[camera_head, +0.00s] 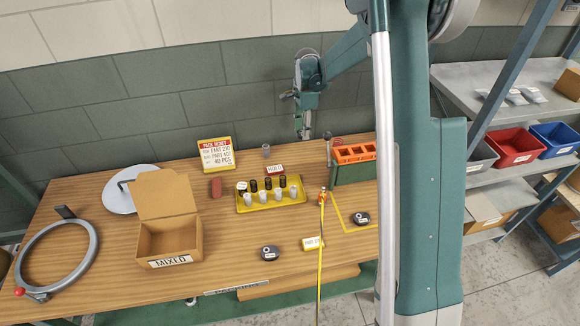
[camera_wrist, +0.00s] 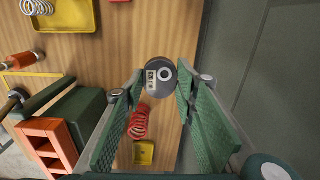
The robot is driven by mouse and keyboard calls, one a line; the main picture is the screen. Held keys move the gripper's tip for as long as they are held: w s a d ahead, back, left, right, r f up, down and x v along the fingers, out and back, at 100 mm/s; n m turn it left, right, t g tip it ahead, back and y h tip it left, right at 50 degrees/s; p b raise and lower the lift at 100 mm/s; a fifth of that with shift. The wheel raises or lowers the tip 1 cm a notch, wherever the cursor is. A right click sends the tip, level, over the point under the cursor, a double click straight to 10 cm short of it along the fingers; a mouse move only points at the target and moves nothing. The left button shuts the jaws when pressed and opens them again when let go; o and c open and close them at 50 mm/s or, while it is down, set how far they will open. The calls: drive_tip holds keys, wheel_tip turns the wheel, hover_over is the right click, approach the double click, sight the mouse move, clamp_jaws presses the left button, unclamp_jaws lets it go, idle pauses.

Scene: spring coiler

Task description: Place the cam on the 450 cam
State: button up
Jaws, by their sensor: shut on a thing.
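My gripper (camera_head: 303,132) is raised over the back of the bench. In the wrist view, my gripper (camera_wrist: 160,82) is shut on a dark grey round cam (camera_wrist: 160,72) with a centre hole and a white label too small to read surely. The cam sits between the fingertips. In the head view the held cam is not clear. Two dark cams lie on the bench: one near the front edge (camera_head: 269,253), another (camera_head: 361,218) inside a yellow outline at the right. Their labels are not readable, so I cannot tell which is the 450 cam. Both are well apart from my gripper.
A yellow tray (camera_head: 243,209) holds several springs or pins. In the wrist view, a red spring (camera_wrist: 138,122) lies below the held cam.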

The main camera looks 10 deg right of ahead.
drive_tip(key=shift+a, duration=0.1)
drive_tip(key=s+a+r, duration=0.2)
drive_tip(key=s+a, duration=0.7)
drive_tip(key=b, duration=0.1)
hover_over(270, 251)
drive_tip(key=shift+s+r, duration=0.1)
drive_tip(key=shift+r, duration=0.15)
drive_tip(key=shift+f+b, duration=0.6)
drive_tip(key=shift+f, duration=2.3)
drive_tip(key=shift+f, duration=0.15)
drive_tip(key=shift+f+b, duration=0.4)
drive_tip(key=shift+f, duration=1.55)
